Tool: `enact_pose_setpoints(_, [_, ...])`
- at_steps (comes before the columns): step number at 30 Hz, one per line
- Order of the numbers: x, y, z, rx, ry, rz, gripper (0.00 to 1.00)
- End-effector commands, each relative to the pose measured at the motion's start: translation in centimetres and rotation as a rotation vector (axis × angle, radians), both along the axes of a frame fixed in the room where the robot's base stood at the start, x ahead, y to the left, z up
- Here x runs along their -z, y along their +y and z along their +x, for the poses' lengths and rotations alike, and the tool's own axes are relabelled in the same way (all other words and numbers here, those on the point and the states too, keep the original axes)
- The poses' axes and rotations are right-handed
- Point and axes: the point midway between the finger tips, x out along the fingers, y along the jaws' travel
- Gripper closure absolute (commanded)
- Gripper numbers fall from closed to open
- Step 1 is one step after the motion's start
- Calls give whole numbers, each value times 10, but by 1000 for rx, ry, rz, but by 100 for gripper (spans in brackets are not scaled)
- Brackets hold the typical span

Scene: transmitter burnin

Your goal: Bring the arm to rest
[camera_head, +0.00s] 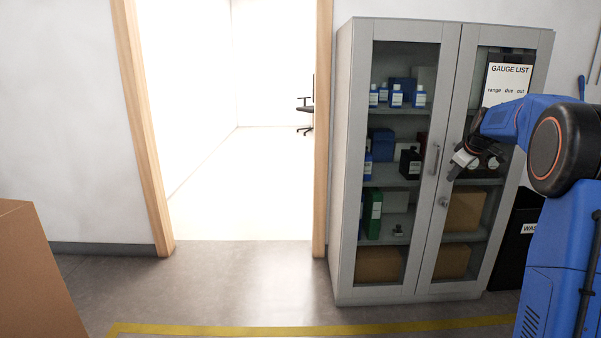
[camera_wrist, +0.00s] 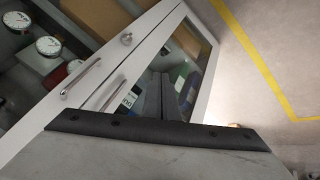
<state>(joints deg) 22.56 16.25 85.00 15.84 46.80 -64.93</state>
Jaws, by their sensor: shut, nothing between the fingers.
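My arm comes in from the right of the head view and is bent. My gripper (camera_head: 455,172) points down and left in front of the right door of a grey glass-fronted cabinet (camera_head: 345,160). In the wrist view, my gripper's dark fingers (camera_wrist: 165,78) are together with nothing held, over the cabinet's doors. I cannot tell the exact gap between the fingers and the glass. Both cabinet doors look closed.
An open doorway stands left of the cabinet. A cardboard box (camera_head: 35,270) is at the lower left and a black waste bin (camera_head: 515,245) is right of the cabinet. A yellow line (camera_head: 270,330) crosses the clear floor. Round gauges (camera_wrist: 48,46) sit inside the cabinet.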

Motion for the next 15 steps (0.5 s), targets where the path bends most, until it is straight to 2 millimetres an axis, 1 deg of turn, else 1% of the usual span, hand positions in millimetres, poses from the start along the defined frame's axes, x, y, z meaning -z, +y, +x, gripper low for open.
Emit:
enact_pose_setpoints(1, [-8, 17, -16, 9, 4, 12, 100])
enact_pose_setpoints(3, [-14, 38, -37, 28, 13, 31, 100])
enact_pose_setpoints(8, [-25, 83, -88, 73, 34, 72, 100])
enact_pose_setpoints(9, [-26, 93, -101, 85, 39, 81, 100])
enact_pose_setpoints(11, [-28, 108, -121, 102, 47, 95, 100])
enact_pose_setpoints(15, [-30, 141, -170, 144, 66, 128, 100])
